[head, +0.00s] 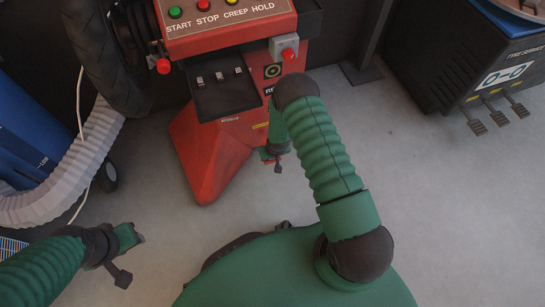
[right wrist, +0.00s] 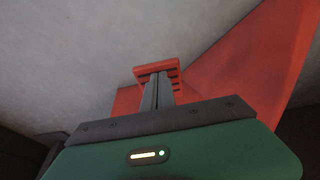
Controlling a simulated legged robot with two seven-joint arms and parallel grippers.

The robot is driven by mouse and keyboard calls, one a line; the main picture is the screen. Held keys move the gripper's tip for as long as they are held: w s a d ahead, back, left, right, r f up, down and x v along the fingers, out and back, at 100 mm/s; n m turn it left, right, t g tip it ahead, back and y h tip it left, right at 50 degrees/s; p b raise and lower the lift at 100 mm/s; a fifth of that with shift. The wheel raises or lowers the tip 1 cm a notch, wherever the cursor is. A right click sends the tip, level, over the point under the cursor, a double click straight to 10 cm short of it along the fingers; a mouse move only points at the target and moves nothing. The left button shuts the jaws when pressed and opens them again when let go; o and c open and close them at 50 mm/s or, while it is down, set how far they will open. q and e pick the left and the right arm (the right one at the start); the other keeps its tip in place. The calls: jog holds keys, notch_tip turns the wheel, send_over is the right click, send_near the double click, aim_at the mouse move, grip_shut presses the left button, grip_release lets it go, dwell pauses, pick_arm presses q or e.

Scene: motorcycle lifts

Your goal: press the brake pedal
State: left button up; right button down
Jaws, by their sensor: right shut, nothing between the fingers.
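In the right wrist view a small red pedal (right wrist: 157,72) with dark slots, which looks like the brake pedal, sits just beyond my fingertips. My right gripper (right wrist: 157,88) is shut and empty, its fingers pointing at the pedal; I cannot tell whether they touch it. In the head view my right gripper (head: 277,162) is low beside the red machine base (head: 212,155), and my arm and hand hide the pedal there. My left gripper (head: 124,258) hangs over the floor at the lower left, away from the machine; its jaw opening is unclear.
The red machine carries a button panel (head: 220,20), a black tray with small levers (head: 225,95) and a grey box with a red button (head: 284,50). A tyre (head: 108,60) and pale hose (head: 85,160) stand left. A dark tyre-service cabinet (head: 480,60) with grey pedals stands right. Floor between is clear.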

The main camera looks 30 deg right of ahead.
jog(key=s+p+v, duration=0.2)
jog(key=p+v, duration=0.2)
jog(key=v, duration=0.5)
jog(key=shift+a, duration=0.25)
dwell(0.9)
